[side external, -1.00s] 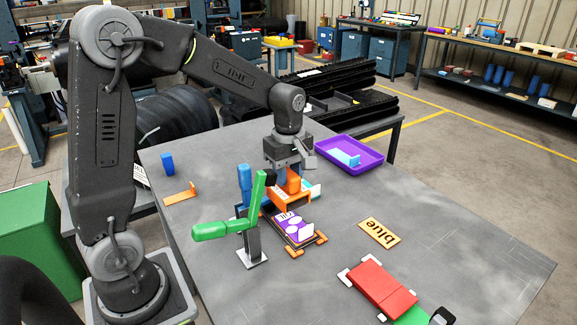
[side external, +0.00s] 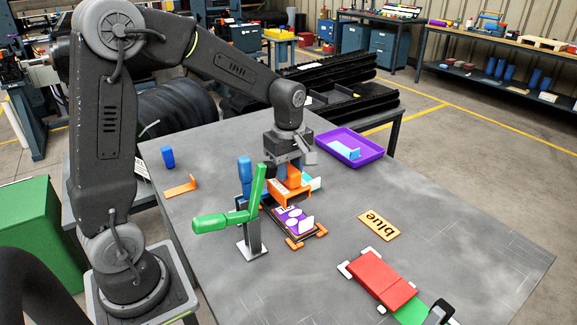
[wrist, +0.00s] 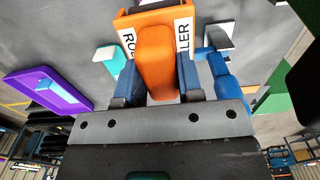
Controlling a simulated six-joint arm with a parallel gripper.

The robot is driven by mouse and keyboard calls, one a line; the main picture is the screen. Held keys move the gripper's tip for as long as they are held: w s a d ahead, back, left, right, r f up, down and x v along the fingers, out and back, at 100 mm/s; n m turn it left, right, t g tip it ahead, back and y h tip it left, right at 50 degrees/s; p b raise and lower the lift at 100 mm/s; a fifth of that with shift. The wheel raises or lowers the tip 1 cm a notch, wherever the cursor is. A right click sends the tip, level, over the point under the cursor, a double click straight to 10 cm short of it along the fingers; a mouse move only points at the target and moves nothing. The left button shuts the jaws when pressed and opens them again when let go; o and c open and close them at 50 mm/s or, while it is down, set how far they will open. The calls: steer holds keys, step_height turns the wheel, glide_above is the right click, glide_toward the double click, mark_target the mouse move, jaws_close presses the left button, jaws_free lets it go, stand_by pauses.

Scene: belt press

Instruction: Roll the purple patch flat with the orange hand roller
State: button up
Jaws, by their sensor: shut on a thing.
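My gripper (wrist: 158,75) is shut on the handle of the orange hand roller (wrist: 157,45), which has "ROLLER" lettering on white. In the side view my gripper points down and the roller (side external: 289,190) is low over the far end of the purple patch (side external: 284,217). The roller hides the far part of the patch. I cannot tell whether the roller touches it.
A green-handled lever clamp (side external: 252,215) stands close left of the patch, with a blue upright behind. A purple tray (side external: 372,158) is at the back right. The front-left table area is mostly clear.

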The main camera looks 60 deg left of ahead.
mark_target(293, 188)
steer(key=shift+f, duration=2.2)
steer(key=shift+d, duration=0.85)
steer(key=shift+s+d+f, duration=0.1)
steer(key=shift+d+f, duration=0.05)
steer(key=shift+d, duration=0.25)
steer(key=shift+a, duration=0.65)
stand_by(0.3)
steer(key=shift+d, duration=0.35)
stand_by(0.4)
